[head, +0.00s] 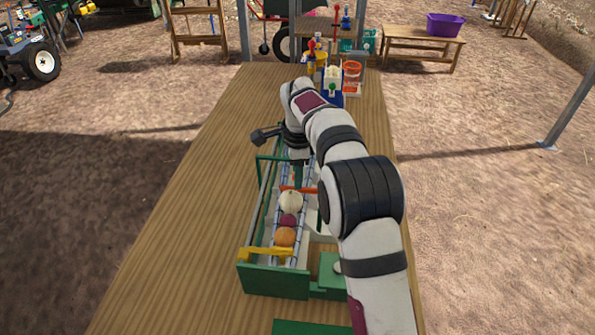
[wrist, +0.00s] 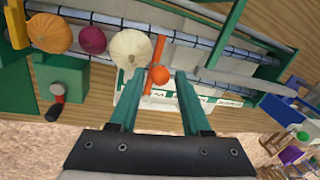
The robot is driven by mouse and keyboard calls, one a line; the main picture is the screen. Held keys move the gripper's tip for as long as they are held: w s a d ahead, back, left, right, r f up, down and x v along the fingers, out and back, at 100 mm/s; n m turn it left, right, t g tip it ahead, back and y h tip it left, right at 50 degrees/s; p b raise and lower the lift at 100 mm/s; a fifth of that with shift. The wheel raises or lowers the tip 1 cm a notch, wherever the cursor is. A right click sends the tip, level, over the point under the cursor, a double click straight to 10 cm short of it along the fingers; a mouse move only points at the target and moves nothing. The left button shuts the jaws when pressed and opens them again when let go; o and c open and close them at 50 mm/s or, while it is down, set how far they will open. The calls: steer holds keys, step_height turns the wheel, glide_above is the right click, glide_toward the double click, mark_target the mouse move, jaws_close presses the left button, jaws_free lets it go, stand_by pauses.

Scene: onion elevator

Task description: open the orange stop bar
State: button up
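The orange stop bar (head: 299,189) lies across the green-framed elevator channel, directly beside the white onion (head: 291,202). In the wrist view the bar (wrist: 156,50) ends in a round orange knob (wrist: 159,75). My gripper (wrist: 159,82) is open, with one green finger on each side of the knob; I cannot tell whether either finger touches it. A purple onion (wrist: 92,39) and an orange onion (wrist: 50,33) stand in a row behind the white one (wrist: 130,48).
A yellow bar (head: 265,253) crosses the near end of the elevator's green frame (head: 270,281). The table's left side (head: 190,200) is clear.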

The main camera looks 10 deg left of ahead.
jaws_close()
stand_by(1.2)
